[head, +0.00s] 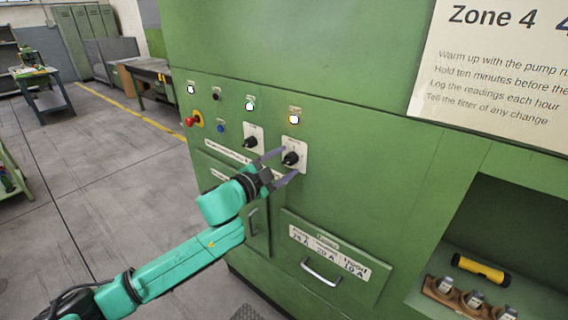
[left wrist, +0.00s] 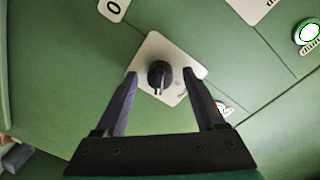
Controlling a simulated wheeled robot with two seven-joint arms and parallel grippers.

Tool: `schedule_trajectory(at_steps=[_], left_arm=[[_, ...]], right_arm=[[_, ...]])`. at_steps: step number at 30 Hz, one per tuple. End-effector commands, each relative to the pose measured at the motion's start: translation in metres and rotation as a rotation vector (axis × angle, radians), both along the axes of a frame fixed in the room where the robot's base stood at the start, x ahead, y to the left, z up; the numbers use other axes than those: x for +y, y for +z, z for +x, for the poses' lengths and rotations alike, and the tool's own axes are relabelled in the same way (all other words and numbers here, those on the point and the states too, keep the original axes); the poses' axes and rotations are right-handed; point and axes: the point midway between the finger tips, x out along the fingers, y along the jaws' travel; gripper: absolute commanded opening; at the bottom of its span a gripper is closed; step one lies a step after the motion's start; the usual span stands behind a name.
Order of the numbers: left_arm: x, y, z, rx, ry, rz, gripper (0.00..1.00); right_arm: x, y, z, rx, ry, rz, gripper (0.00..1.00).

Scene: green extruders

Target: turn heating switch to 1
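Two black rotary switches on white plates sit on the green machine front: a left one (head: 251,140) and a right one (head: 291,158). Their labels are too small to read, so I cannot tell which is the heating switch. My left gripper (head: 282,164) is open in front of the right switch. In the left wrist view, the gripper (left wrist: 160,78) has its two fingers apart, one on each side of a black knob (left wrist: 159,73) on its white plate. The fingers do not visibly touch the knob. My right gripper is out of view.
Lit lamps (head: 294,119), a red emergency button (head: 193,120) and a blue button (head: 221,128) are near the switches. Below is a drawer with a handle (head: 321,272). At right, an open recess holds a yellow-black flashlight (head: 480,270). Open floor lies left.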

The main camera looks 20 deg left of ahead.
Motion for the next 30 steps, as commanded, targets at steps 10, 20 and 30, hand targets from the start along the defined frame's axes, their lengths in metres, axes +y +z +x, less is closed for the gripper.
schedule_trajectory(at_steps=[10, 20, 30], left_arm=[[0.003, -0.002, -0.005, 0.002, 0.001, -0.002, 0.71], [0.029, -0.005, -0.066, 0.006, 0.003, 0.002, 0.71], [0.045, 0.0, -0.108, 0.005, -0.002, 0.002, 0.71]], right_arm=[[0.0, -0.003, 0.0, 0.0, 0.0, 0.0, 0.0], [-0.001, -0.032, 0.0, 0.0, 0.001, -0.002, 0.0], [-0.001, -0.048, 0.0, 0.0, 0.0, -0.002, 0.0]])
